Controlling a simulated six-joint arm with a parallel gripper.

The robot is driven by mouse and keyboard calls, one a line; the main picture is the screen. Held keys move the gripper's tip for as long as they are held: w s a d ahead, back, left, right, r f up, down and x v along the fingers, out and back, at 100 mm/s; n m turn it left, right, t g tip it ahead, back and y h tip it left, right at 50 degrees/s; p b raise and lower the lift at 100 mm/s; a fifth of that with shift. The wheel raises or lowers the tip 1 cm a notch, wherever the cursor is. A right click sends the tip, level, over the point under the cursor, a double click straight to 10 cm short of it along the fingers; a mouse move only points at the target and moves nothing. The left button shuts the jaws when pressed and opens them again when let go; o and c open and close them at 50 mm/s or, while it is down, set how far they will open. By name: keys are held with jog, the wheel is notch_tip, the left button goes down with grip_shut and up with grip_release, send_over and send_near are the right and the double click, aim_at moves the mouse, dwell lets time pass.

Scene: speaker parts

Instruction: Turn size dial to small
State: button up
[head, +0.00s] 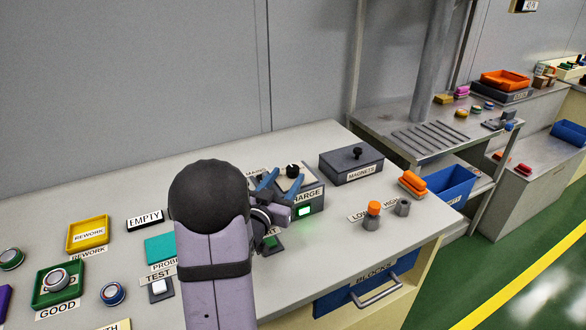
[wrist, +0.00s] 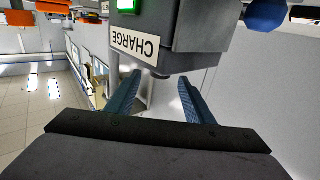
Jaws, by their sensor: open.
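A black round knob (head: 292,170), which may be the size dial, sits on top of the grey box labelled CHARGE (head: 308,197). Its markings and pointer cannot be read. My gripper (head: 287,176) is open, its blue fingers next to the knob in the head view; I cannot tell whether they touch it. In the wrist view my gripper (wrist: 160,75) also shows open, with the upside-down CHARGE box (wrist: 185,25) just beyond the fingertips. No dial shows clearly there. My arm hides part of the table and a label left of the box.
A green light (head: 304,211) glows on the box's front. A dark MAGNETS box (head: 350,165) with a black knob stands close to the right. Orange-topped and grey cylinders (head: 372,215) stand in front of it. The GOOD tray (head: 58,284) and yellow REWORK tray (head: 88,234) are left.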

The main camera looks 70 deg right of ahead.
aim_at(290, 172)
jog(key=shift+s+d+p, duration=0.15)
jog(key=shift+d+p, duration=0.25)
jog(key=shift+d, duration=2.4)
jog(key=shift+c, duration=0.3)
jog(key=c, duration=1)
